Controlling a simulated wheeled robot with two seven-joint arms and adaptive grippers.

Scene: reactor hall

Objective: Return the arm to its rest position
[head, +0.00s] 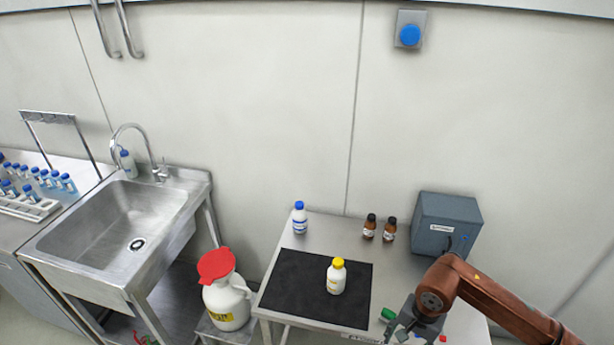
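My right arm (500,300), reddish brown, comes in from the lower right over the right end of the steel table. Its elbow is bent and the forearm drops toward the table's front edge. My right gripper (400,328) is small and dark at the bottom of the head view, partly cut off and beside small green and red items. I cannot tell whether it is open or shut, or whether it holds anything. My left gripper and arm are not in view.
On the table (325,232), a yellow-capped bottle (336,277) stands on a black mat (290,285). A blue-capped bottle (299,218), two brown bottles (369,227) and a grey box (443,222) stand behind. A red-topped white jug (227,304) and sink (115,225) are left.

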